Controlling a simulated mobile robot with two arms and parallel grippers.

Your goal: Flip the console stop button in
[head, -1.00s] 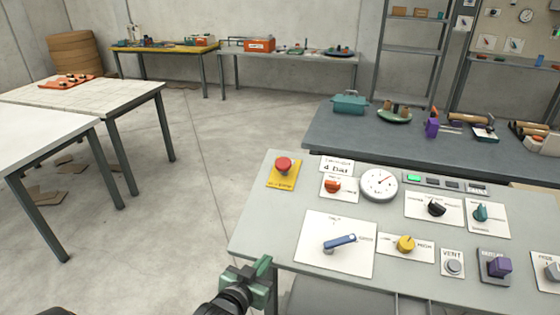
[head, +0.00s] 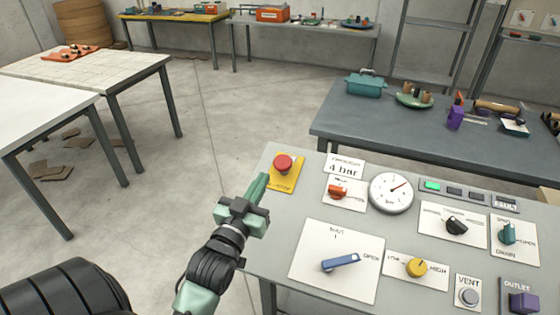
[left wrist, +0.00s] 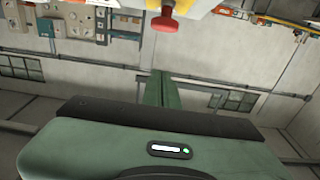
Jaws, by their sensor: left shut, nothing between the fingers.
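The red stop button (head: 284,164) is a mushroom head on a yellow plate (head: 291,184) at the far left corner of the grey console (head: 272,238). It also shows at the top of the left wrist view (left wrist: 165,22), upside down. My left gripper (head: 262,183) is green, shut and empty. Its fingertips are just left of and nearer than the yellow plate, close to the button. In the left wrist view the shut fingers (left wrist: 161,80) point toward the button with a gap between. My right gripper is not in view.
The console also carries a blue lever (head: 341,262), a yellow knob (head: 418,267), an orange knob (head: 338,191) and a round gauge (head: 391,192). A dark table (head: 350,128) stands behind it. Open floor (head: 200,140) lies to the left.

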